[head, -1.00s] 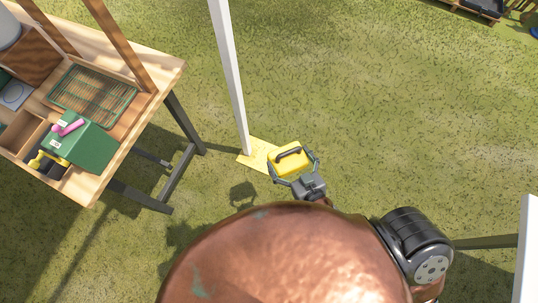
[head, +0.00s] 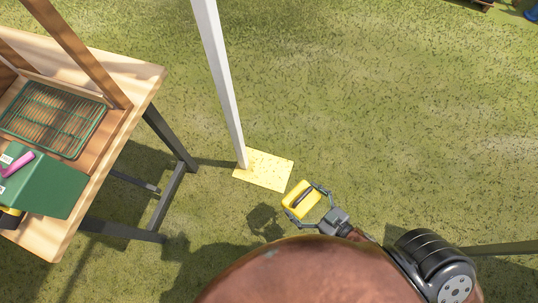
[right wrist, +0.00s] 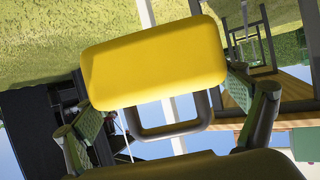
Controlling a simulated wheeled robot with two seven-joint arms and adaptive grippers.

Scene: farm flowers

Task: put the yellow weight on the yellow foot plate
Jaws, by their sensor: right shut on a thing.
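The yellow weight (head: 299,203) is a block with a dark handle. My right gripper (head: 313,205) is shut on it and holds it in the air; its shadow falls on the grass to the left. The weight also shows large between the fingers in the right wrist view (right wrist: 153,62), with its handle below it in the picture. The yellow foot plate (head: 266,171) lies flat on the grass at the base of a white post. In the head view the weight appears just below and right of the plate, apart from it. My left gripper is not in view.
The white post (head: 219,85) rises from the plate's left part. A wooden table (head: 98,150) with a green rack (head: 55,117) and a green box (head: 45,188) stands at left. Open grass lies right of the plate.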

